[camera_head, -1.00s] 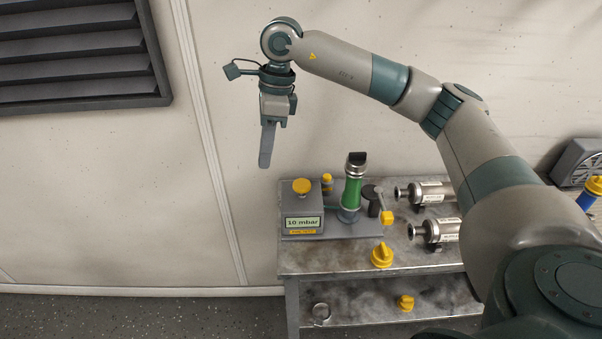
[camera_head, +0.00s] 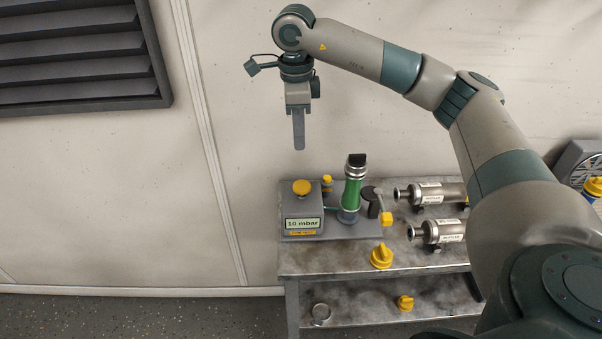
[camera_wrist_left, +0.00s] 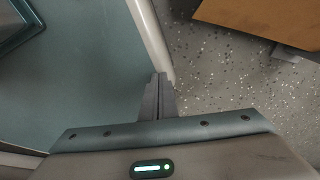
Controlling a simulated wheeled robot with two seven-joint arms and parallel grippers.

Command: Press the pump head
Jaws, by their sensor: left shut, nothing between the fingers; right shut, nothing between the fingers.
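A grey device (camera_head: 302,208) with a display reading 10 mbar stands at the left end of a metal bench. It has a round yellow knob (camera_head: 302,187) on top. Beside it, on the same base, stands an upright green cylinder (camera_head: 351,192) with a silver collar and a black top (camera_head: 357,159). I cannot tell for certain which of these is the pump head. My right gripper (camera_head: 298,146) is shut and empty, pointing down, above the yellow knob in the picture and apart from it. My left gripper (camera_wrist_left: 158,80) shows in the left wrist view, shut and empty, away from the bench.
Two metal cylinders (camera_head: 432,192) (camera_head: 440,231) lie at the bench's right. A yellow knobbed part (camera_head: 382,257) sits at its front edge. The lower shelf holds another yellow part (camera_head: 405,303) and a ring (camera_head: 321,313). The wall (camera_head: 225,60) is behind.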

